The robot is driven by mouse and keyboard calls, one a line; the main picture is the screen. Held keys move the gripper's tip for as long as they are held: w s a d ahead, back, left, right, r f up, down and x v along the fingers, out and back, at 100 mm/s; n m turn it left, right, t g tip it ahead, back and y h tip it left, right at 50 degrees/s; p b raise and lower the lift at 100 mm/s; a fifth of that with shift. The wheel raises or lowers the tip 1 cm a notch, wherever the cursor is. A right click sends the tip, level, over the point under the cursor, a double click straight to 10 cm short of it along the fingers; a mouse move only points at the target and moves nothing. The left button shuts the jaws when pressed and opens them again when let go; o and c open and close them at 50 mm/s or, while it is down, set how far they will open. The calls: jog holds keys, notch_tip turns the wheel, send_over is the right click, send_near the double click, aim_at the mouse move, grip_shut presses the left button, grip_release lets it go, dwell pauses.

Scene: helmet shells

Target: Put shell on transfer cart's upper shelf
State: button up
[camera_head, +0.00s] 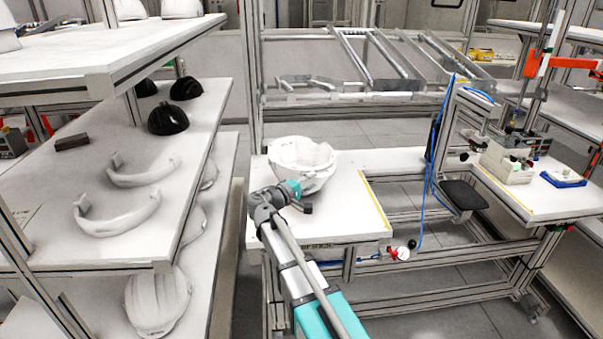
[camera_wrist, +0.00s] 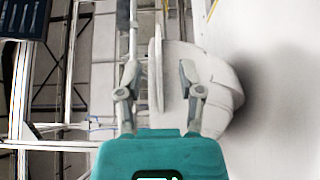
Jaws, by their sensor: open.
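A white helmet shell (camera_head: 300,160) rests on the white tabletop (camera_head: 345,212) of a workbench in the head view, its hollow side facing up. My gripper (camera_head: 303,196) is at the shell's near side. In the wrist view the shell (camera_wrist: 218,78) lies ahead, and the two fingers of my gripper (camera_wrist: 158,85) are spread apart. The shell's rim (camera_wrist: 156,75) shows between the fingers. The right finger overlaps the shell's wall in the picture; I cannot tell whether either finger touches it. I cannot tell which structure is the transfer cart.
A shelf rack (camera_head: 120,235) at the left holds black caps (camera_head: 168,119), white curved bands (camera_head: 118,215) and another white shell (camera_head: 157,301) on lower levels. A workstation with a fixture (camera_head: 508,158) and a blue tray (camera_head: 563,178) stands at the right. The bench's front is bare.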

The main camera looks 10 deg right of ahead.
aim_at(317, 178)
jog(key=shift+w+d, duration=0.1)
jog(key=shift+x, duration=2.45)
grip_shut()
